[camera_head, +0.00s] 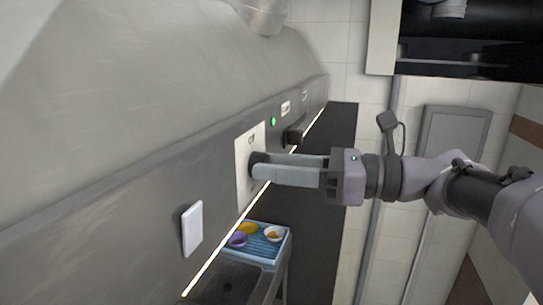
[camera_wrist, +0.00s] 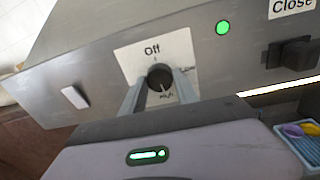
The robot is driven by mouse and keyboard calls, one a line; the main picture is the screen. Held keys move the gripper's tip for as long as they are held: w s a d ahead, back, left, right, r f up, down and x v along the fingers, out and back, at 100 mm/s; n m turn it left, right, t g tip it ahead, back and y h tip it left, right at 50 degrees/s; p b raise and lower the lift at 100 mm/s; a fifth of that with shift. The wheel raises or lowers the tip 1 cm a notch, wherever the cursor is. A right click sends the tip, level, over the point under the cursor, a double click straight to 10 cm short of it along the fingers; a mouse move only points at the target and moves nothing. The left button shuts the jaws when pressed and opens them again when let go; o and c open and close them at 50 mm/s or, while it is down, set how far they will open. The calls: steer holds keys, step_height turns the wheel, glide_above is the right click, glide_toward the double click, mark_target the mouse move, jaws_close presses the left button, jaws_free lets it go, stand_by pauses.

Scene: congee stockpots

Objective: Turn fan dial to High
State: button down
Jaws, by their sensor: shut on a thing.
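The fan dial is a round black knob (camera_wrist: 160,78) on a white plate (camera_wrist: 128,58) in the wrist view. The plate reads "Off" above the knob, "Low" at its right and "High" below it. A pale mark on the knob's lower part seems to face down toward "High"; its exact angle is hard to read. My gripper (camera_wrist: 160,84) is shut on the knob, one finger on each side. In the head view my gripper (camera_head: 260,167) reaches from the right to the dial (camera_head: 256,158) on the grey hood panel, and the fingers partly hide it.
A green light (camera_head: 273,121) and a black knob (camera_head: 296,130) sit farther along the panel; the wrist view shows a "Close" label (camera_wrist: 292,6). A white switch (camera_head: 193,228) is on the near side. Below is a blue tray (camera_head: 270,254) with small bowls. The right side holds my arm.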

steer(key=shift+m, duration=0.6)
steer(key=c, duration=0.9)
jaws_free()
steer(key=b+v, duration=0.5)
steer(key=v, duration=1.2)
steer(key=shift+s+d+b, duration=0.1)
steer(key=shift+d+b, duration=0.1)
steer(key=shift+b, duration=0.15)
steer(key=shift+f, duration=0.1)
